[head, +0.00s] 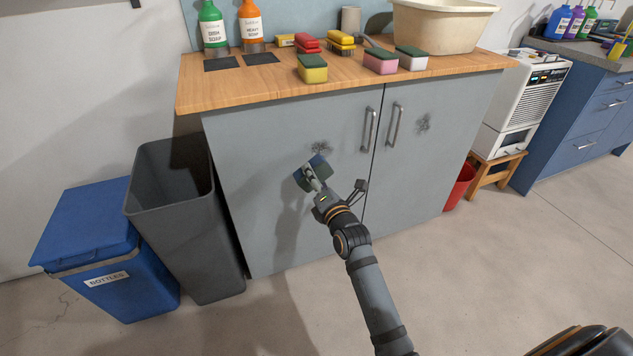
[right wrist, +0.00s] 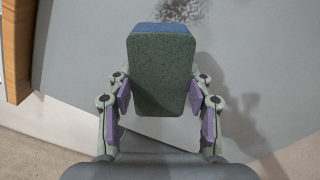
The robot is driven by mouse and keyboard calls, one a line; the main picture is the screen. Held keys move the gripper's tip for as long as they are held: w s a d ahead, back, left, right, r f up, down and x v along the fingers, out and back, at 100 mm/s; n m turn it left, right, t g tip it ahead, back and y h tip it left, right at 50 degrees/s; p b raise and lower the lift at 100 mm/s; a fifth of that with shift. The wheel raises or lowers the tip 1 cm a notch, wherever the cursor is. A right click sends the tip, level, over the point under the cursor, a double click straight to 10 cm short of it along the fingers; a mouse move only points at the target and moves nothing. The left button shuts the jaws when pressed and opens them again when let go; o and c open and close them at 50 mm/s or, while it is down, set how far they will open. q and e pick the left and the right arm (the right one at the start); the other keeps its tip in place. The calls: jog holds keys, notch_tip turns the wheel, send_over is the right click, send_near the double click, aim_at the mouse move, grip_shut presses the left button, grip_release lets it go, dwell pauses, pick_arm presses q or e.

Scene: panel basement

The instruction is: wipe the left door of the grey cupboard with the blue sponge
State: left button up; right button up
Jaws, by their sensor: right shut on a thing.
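The grey cupboard has a left door (head: 270,200) and a right door (head: 430,170), each with a metal handle. A dark smudge (head: 321,148) marks the left door, and it also shows at the top of the right wrist view (right wrist: 182,10). My right gripper (head: 313,180) is shut on the blue sponge (head: 305,170), just below the smudge. In the right wrist view the sponge (right wrist: 160,75) shows a dark green face and a blue edge between the fingers. I cannot tell whether it touches the door. My left gripper is not in view.
Another smudge (head: 423,124) is on the right door. The wooden worktop (head: 200,92) holds soap bottles, several sponges and brushes, and a cream basin (head: 440,25). A grey bin (head: 185,220) and a blue bottle bin (head: 100,250) stand left. A red bucket (head: 459,187) stands right.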

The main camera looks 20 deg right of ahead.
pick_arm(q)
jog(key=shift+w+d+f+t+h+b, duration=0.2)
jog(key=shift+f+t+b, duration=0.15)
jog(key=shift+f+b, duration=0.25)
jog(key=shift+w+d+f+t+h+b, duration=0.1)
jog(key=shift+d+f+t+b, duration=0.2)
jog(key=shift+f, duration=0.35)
pick_arm(e)
jog(key=w, duration=0.5)
pick_arm(q)
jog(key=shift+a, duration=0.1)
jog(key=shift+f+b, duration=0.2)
jog(key=shift+b, duration=0.1)
pick_arm(e)
jog(key=shift+w+a, duration=0.1)
jog(key=shift+w, duration=0.9)
